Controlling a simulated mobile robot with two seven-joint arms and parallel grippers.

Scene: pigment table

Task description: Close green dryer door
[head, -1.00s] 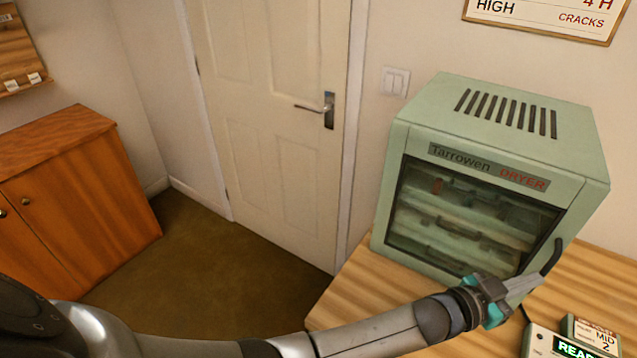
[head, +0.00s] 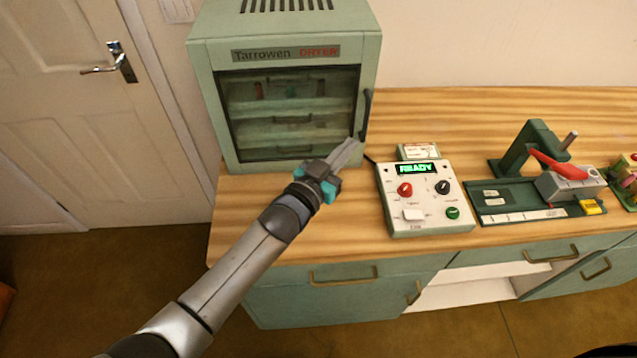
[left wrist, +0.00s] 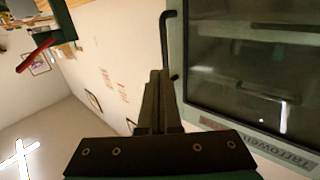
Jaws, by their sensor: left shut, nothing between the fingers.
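The green dryer (head: 199,92) stands at the back left of the wooden worktop. Its glass-fronted door (head: 290,112) sits flush in the front, and trays show dimly through the glass. The dark door handle (head: 367,114) is on the door's right side. My left gripper (head: 350,150) is shut and empty, with its fingertips close to the lower end of the handle. In the left wrist view the fingers (left wrist: 158,85) lie beside the handle (left wrist: 165,45); I cannot tell whether they touch. My right gripper is out of view.
A control box (head: 425,200) with a lit READY display stands right of the dryer. A green press-like device (head: 530,190) with a red lever is further right. The worktop (head: 330,220) in front of the dryer is mostly clear. A white room door (head: 75,110) is at the left.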

